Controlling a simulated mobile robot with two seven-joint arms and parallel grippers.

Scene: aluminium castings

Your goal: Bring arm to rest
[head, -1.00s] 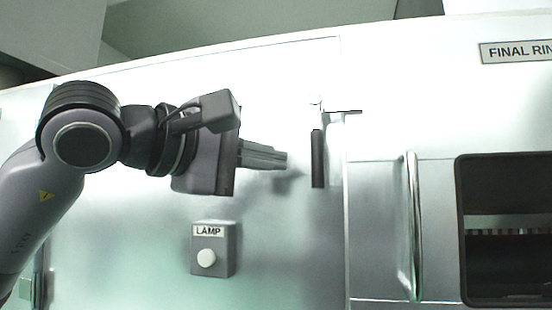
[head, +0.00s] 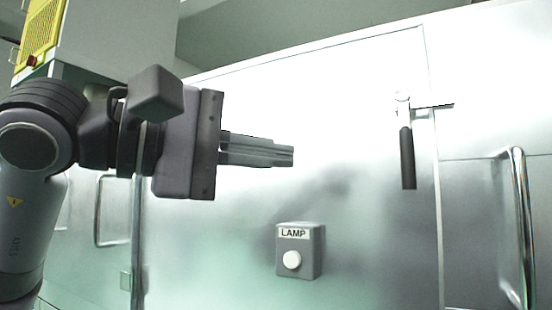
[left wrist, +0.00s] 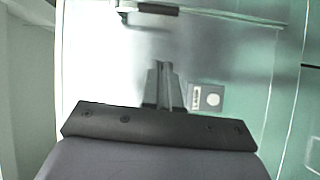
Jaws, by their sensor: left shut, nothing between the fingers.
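My left gripper (head: 292,156) reaches in from the left in the head view, its fingers together and pointing right, with nothing between them. It is in front of a pale metal door panel and apart from it, above and left of the lamp box. In the left wrist view the shut fingers (left wrist: 163,68) point toward the panel. My right gripper is in neither view.
A grey lamp box (head: 312,262) with a white button sits on the panel (head: 370,250); it also shows in the left wrist view (left wrist: 195,98). A black-gripped handle (head: 407,158) hangs to the right. Metal bar handles stand at the far right (head: 522,225) and left (head: 98,210).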

